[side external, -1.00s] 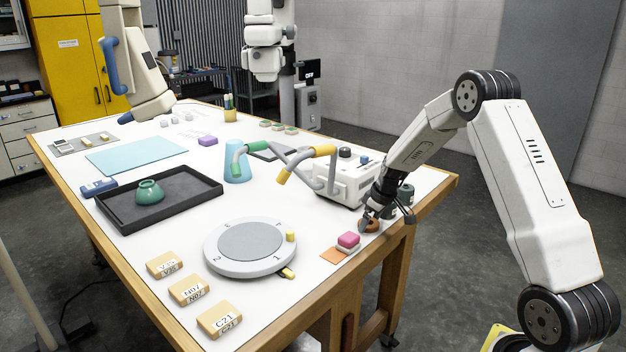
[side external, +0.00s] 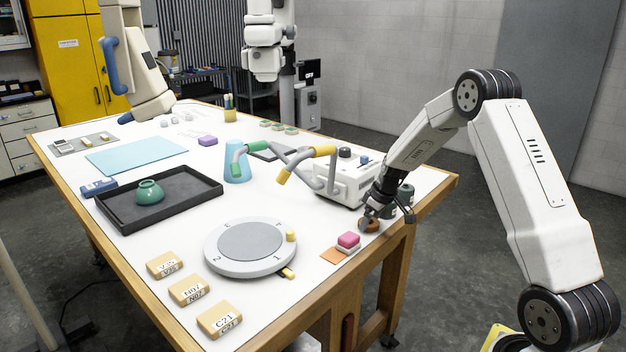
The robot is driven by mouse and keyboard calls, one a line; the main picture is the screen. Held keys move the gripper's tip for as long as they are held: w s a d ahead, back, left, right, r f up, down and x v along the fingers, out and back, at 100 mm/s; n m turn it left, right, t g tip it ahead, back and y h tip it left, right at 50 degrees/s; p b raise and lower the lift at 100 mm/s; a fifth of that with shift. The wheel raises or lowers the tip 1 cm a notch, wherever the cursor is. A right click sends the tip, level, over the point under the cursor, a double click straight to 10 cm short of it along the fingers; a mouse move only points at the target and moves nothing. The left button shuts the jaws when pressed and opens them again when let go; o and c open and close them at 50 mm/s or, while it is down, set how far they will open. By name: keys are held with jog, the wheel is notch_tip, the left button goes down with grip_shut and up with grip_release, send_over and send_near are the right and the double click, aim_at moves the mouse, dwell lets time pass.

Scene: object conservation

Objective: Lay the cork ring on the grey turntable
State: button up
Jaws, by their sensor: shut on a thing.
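The cork ring (side external: 369,226) is a small brown ring at the right edge of the table. My gripper (side external: 367,215) is over it with the jaws shut on it; the fingers hide part of the ring. I cannot tell whether the ring is clear of the table top. The grey turntable (side external: 222,262) is a round disc with a darker grey centre and numbers on its rim. It stands near the table's front, left of my gripper, and nothing lies on its centre.
A white machine (side external: 340,183) with bent handles stands behind. Wooden labelled blocks (side external: 219,320) are at the front left.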

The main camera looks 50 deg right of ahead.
jog(key=shift+r, duration=0.55)
notch_tip(320, 180, up, 2)
jog(key=shift+r, duration=0.1)
jog(key=s+a+r, duration=0.6)
jog(key=s+r, duration=0.3)
jog(key=s, duration=0.3)
jog(key=shift+s+r, duration=0.25)
jog(key=shift+s, duration=0.1)
jog(key=w+a+r, duration=0.2)
jog(key=w+a, duration=0.5)
jog(key=a, duration=0.4)
jog(key=w+a+r, duration=0.1)
jog(key=w+a, duration=0.6)
jog(key=a, duration=0.4)
jog(key=shift+w+a+r+m, duration=0.15)
jog(key=shift+w+r+m, duration=0.15)
jog(key=shift+r, duration=0.1)
